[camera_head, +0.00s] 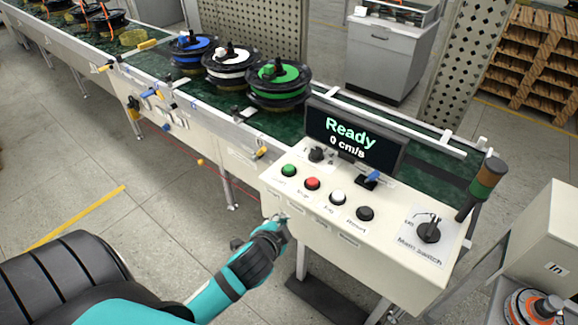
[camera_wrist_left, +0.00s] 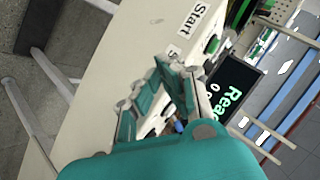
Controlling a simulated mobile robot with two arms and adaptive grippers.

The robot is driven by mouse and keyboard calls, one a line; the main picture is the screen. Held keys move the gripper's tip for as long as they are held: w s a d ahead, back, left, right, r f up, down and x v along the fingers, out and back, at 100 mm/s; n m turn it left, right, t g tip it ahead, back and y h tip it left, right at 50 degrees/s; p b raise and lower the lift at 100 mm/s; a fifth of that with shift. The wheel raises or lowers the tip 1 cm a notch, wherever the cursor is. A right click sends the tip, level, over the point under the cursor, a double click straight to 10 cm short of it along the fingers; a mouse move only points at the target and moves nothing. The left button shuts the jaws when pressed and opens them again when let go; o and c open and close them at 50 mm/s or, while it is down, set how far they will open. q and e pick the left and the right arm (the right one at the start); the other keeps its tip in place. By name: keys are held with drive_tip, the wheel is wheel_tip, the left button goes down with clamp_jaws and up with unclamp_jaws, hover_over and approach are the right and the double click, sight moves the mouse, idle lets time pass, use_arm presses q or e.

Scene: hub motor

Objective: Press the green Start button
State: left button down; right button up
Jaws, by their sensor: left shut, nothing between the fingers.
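The green Start button (camera_head: 289,170) is the leftmost in the row of buttons on the beige control panel (camera_head: 385,235). It also shows in the left wrist view (camera_wrist_left: 213,46), beside the printed word "Start". My left gripper (camera_head: 281,226) is shut and empty, at the panel's front face below the button in the head view. In the left wrist view its fingertips (camera_wrist_left: 165,66) meet near the panel, apart from the green button in the picture. Whether they touch the panel's face I cannot tell. My right gripper is not in view.
Red (camera_head: 312,183), white (camera_head: 338,197) and black (camera_head: 365,213) buttons sit right of the green one. A screen (camera_head: 355,138) behind them reads "Ready, 0 cm/s". The main switch (camera_head: 428,232) is at the right. A conveyor with several spools runs behind.

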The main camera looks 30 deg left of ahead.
use_arm(q)
drive_tip(key=w+r+m+t, duration=0.7)
drive_tip(key=w+r+m, duration=0.15)
drive_tip(key=r, duration=0.65)
drive_tip(key=w+d+r+m+h, duration=0.35)
drive_tip(key=m+h, duration=0.25)
drive_tip(key=m, duration=0.4)
drive_tip(key=w+d+r+m+h, duration=0.25)
drive_tip(key=r+m+h, duration=0.35)
drive_tip(key=m, duration=0.5)
drive_tip(key=w+a+f+m+g+y, duration=0.2)
drive_tip(key=a+f+m+g+y, duration=0.2)
drive_tip(key=a+f+m+g, duration=0.5)
drive_tip(key=a+f+m, duration=0.2)
drive_tip(key=a+m, duration=0.3)
drive_tip(key=a, duration=0.1)
drive_tip(key=shift+w+g, duration=0.3)
drive_tip(key=shift+d+f, duration=0.1)
